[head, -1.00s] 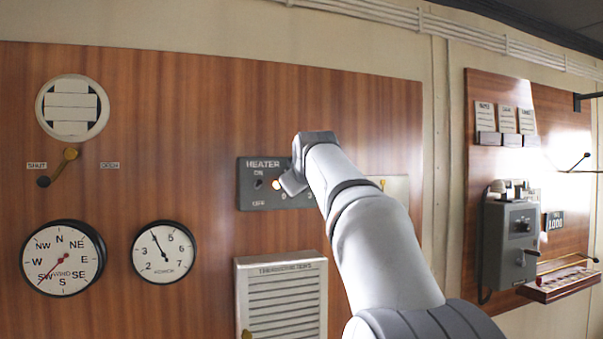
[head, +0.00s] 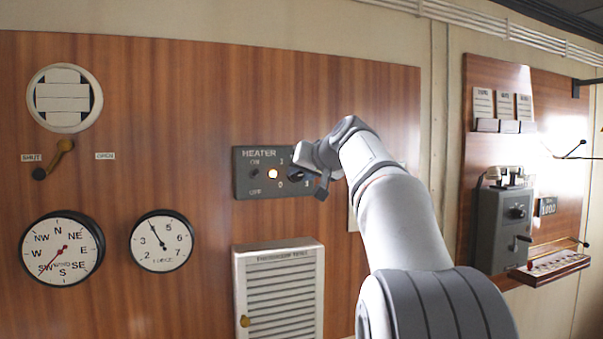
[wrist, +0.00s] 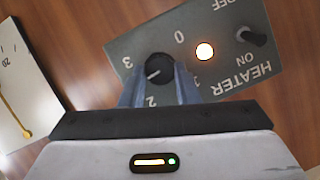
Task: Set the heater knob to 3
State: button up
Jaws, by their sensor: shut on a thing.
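The grey heater panel (head: 243,186) is on the wooden wall in the head view; it also shows in the wrist view (wrist: 130,50). In the wrist view the round black heater knob (wrist: 157,68) sits among the marks 0, 1, 2 and 3. Its pale pointer line lies between 2 and 3. My gripper (wrist: 158,84) is shut on the knob, one blue finger on each side. In the head view my gripper (head: 310,177) covers the knob and part of the dial.
A lit lamp (wrist: 204,51) and a black ON/OFF switch (wrist: 250,36) are beside the knob. A louvred white box (head: 280,290) is below the panel. Gauges (head: 161,241) are to the left, and a pale plate (wrist: 15,85) is near the dial.

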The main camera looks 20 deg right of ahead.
jog(key=m, duration=0.1)
jog(key=m+y, duration=0.1)
jog(key=m+y+b, duration=0.1)
jog(key=shift+d+f+t, duration=0.25)
jog(key=shift+t, duration=0.05)
jog(key=shift+m+t+y+b, duration=0.4)
jog(key=shift+m+y+b, duration=0.2)
jog(key=shift+m, duration=0.7)
jog(key=o, duration=1)
jog(key=shift+c, duration=0.2)
jog(key=b+v, duration=0.1)
jog(key=v, duration=0.6)
jog(key=shift+s+d+b, duration=0.2)
jog(key=shift+s+b, duration=0.15)
